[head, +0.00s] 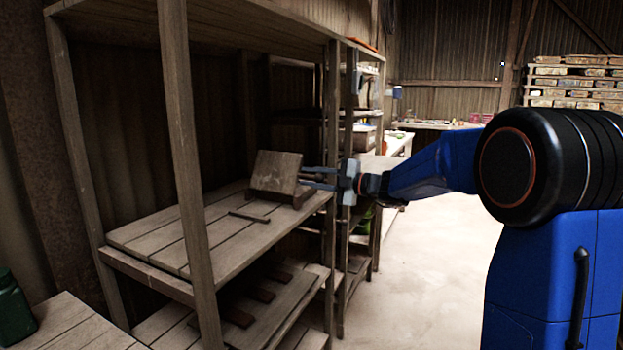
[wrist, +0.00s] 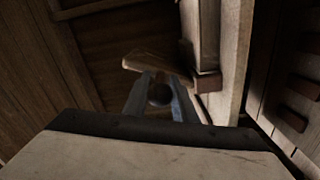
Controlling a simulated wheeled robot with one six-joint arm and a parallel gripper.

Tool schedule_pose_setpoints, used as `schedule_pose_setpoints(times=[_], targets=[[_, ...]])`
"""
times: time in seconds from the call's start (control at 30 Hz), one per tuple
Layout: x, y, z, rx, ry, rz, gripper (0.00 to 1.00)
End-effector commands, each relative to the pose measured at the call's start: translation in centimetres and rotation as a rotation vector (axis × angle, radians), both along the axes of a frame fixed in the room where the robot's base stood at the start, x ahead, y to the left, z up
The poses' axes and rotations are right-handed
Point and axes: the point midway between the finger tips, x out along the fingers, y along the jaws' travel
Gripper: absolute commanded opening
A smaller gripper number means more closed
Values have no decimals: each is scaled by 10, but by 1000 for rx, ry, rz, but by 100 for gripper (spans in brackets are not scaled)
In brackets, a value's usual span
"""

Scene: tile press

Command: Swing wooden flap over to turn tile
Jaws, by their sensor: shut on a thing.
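The wooden flap (head: 276,172) stands raised and slightly tilted on a dark wooden base (head: 282,194) on the shelf. My gripper (head: 306,177) reaches in from the right, with its fingers at the flap's right side. In the wrist view my gripper (wrist: 160,98) has its fingers on either side of a dark round piece (wrist: 160,93), apparently part of the flap. A wooden edge (wrist: 145,63) lies just beyond the fingertips. I cannot make out the tile; it may be hidden by the flap.
A short dark bar (head: 249,216) lies on the slatted shelf (head: 228,247) in front of the base. A shelf post (head: 187,150) stands left of the press and another (head: 332,140) close by my gripper. A green container (head: 14,310) is at lower left. Open floor (head: 430,270) lies to the right.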

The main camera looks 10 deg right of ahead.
Motion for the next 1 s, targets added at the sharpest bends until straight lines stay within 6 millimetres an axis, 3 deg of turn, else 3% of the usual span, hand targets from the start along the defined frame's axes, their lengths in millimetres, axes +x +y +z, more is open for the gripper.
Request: schedule_pose_setpoints(times=[0.27, 0.3, 0.33, 0.73, 1.0], targets=[[1, -1, -2, -1, 3, -4, 0], [1, -1, -2, -1, 3, -4, 34], [1, -1, -2, 0, 3, -3, 41], [-2, -5, -1, -1, 1, -3, 41], [-27, -40, 0, 0, 0, -5, 41]])
